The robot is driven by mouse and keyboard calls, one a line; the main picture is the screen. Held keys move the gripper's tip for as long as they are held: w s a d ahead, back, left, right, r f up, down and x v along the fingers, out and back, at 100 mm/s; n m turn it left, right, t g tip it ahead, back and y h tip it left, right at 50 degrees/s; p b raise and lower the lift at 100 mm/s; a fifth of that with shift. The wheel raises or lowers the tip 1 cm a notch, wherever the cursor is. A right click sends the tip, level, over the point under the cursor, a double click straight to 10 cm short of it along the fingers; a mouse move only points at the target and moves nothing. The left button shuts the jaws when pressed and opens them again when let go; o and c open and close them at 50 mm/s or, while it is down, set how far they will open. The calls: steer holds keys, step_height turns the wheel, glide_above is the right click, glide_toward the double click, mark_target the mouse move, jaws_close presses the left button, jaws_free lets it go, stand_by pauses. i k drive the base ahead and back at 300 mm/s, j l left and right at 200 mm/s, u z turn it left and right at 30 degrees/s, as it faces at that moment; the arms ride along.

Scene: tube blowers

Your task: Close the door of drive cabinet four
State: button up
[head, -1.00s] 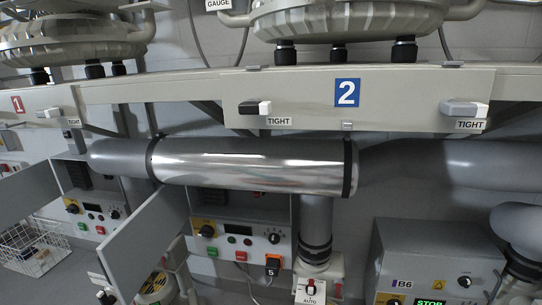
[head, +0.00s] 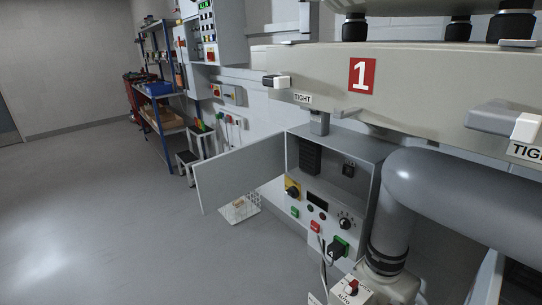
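A grey drive cabinet (head: 352,143) sits low under the beam, right of centre in the head view. Its door (head: 238,172) stands open, swung out to the left on the cabinet's left edge. The open front shows a dark drive unit inside, with a yellow-backed rotary switch (head: 292,190), a small display, buttons and a knob (head: 345,223) below. I can read no cabinet number, so I cannot tell whether this is cabinet four. My gripper is not in view.
A beam (head: 425,85) with a red 1 sign (head: 362,76) crosses the upper right. A grey pipe (head: 440,185) bends down beside the cabinet. A step stool (head: 188,165) and shelves (head: 160,100) stand farther back. The floor at left is clear.

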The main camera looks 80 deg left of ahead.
mark_target(222, 178)
steer(key=k+j+u, duration=0.1)
steer(key=j, duration=0.35)
steer(key=k+j, duration=0.15)
steer(key=j, duration=0.35)
steer(key=k+j+u, duration=0.15)
steer(key=j, duration=0.3)
steer(key=j+u, duration=0.1)
steer(key=j, duration=0.4)
steer(key=k+j, duration=0.15)
steer(key=j, duration=0.35)
steer(key=k+j, duration=0.1)
steer(key=j, duration=0.8)
steer(key=k+j, duration=0.15)
steer(key=j, duration=0.35)
steer(key=l+u, duration=0.05)
